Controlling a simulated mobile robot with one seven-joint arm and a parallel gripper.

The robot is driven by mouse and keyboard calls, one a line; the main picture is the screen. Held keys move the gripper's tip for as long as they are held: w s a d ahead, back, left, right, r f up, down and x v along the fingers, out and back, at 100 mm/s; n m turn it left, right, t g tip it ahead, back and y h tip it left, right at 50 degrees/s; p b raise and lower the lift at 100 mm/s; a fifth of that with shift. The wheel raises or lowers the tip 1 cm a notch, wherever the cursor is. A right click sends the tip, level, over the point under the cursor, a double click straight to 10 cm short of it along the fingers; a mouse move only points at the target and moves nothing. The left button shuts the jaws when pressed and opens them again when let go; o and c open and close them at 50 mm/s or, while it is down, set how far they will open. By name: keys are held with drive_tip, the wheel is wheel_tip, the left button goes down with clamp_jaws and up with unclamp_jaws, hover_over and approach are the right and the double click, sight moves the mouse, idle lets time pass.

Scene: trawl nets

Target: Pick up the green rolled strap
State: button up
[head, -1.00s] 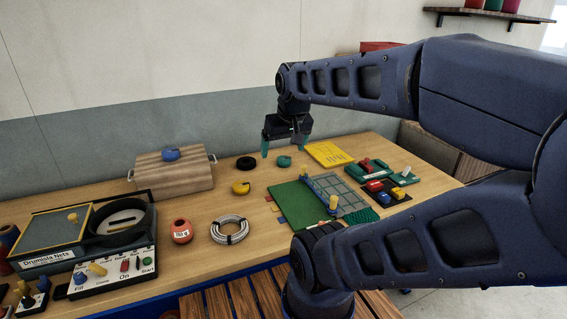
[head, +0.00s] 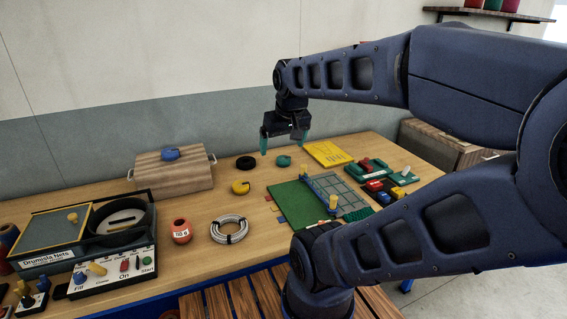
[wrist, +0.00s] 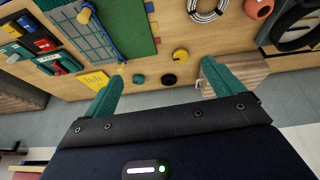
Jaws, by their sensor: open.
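The green rolled strap (head: 283,160) is a small teal-green roll lying on the wooden table, between a black roll and a yellow sheet. It also shows in the wrist view (wrist: 139,79), between the two fingers and closer to the left one. My gripper (head: 283,146) is open and empty, with its green fingers pointing down. In the head view it hangs behind and above the strap, apart from it. In the wrist view the fingertips (wrist: 160,72) frame the strap and the black roll from a distance.
A black roll (head: 245,163) and a yellow roll (head: 240,187) lie left of the strap. A yellow sheet (head: 327,153) lies to its right. A green mat with a grid board (head: 292,198) lies in front. A wooden box (head: 175,178) stands at the back left.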

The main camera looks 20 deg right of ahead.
drive_tip(key=w+d+n+g+h, duration=0.1)
drive_tip(key=w+d+n, duration=0.15)
drive_tip(key=w, duration=0.45)
drive_tip(key=w+d+n+h, duration=0.1)
drive_tip(key=w+n, duration=0.2)
drive_tip(key=w, duration=0.4)
drive_tip(key=n+g+h, duration=0.2)
drive_tip(key=n+g, duration=0.1)
drive_tip(key=n, duration=1)
hover_over(284, 158)
drive_tip(key=a, duration=0.4)
wheel_tip(284, 158, down, 24)
drive_tip(key=shift+x, duration=5.05)
drive_tip(key=shift+s, duration=0.1)
drive_tip(key=c, duration=1.2)
drive_tip(key=shift+o, duration=0.2)
drive_tip(key=shift+d+r, duration=0.1)
drive_tip(key=shift+r, duration=0.05)
